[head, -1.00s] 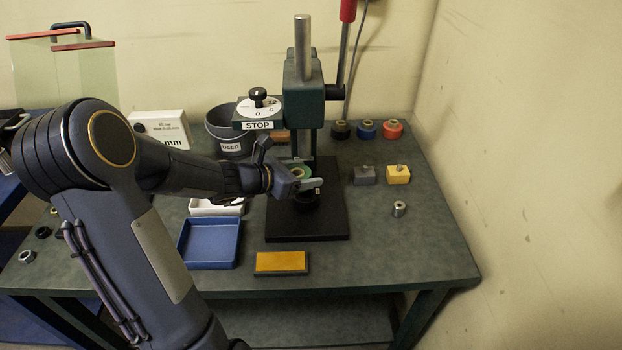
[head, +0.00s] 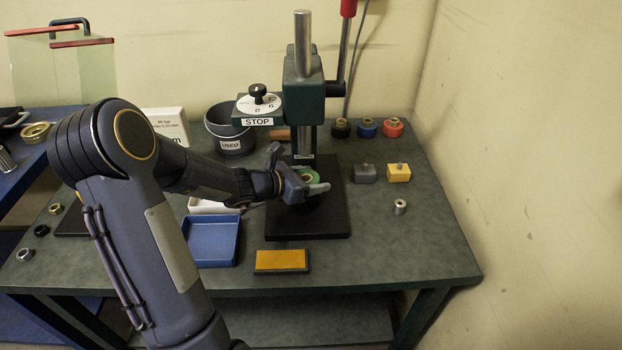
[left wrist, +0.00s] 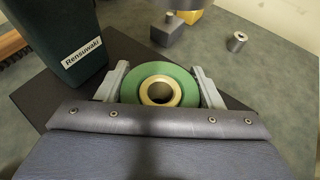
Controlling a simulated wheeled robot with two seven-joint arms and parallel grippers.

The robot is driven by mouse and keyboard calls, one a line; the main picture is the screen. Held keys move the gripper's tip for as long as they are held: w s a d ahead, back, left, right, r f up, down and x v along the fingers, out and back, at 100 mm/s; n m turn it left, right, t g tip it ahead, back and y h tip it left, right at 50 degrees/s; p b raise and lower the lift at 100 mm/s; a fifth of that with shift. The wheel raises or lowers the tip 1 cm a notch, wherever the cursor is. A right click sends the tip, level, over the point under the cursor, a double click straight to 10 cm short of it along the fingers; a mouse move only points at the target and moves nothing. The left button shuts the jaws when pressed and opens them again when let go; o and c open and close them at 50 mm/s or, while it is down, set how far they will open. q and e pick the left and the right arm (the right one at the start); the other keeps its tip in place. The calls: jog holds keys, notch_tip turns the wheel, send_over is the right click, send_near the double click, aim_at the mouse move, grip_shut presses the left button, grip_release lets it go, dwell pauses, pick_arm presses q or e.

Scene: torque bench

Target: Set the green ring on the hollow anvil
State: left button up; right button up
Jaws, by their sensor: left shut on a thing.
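My left gripper (head: 311,184) is shut on the green ring (head: 309,177), over the black base plate of the press. In the left wrist view the green ring (left wrist: 184,75) lies flat between the two grey fingers (left wrist: 160,88), with a brass sleeve (left wrist: 160,91) at its centre. The hollow anvil is mostly hidden under the gripper; only a dark shape (head: 319,202) shows just below it. I cannot tell whether the ring touches the anvil. My right gripper is not in view.
The green press (head: 304,80) stands just behind the gripper on its black base plate (head: 300,228). A blue tray (head: 212,242) and a yellow-topped block (head: 282,261) are in front. Grey (head: 364,173) and yellow blocks (head: 399,173) and a metal sleeve (head: 400,207) stand right.

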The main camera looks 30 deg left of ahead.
pick_arm(q)
jog(key=shift+f, duration=0.2)
jog(key=o, duration=1.5)
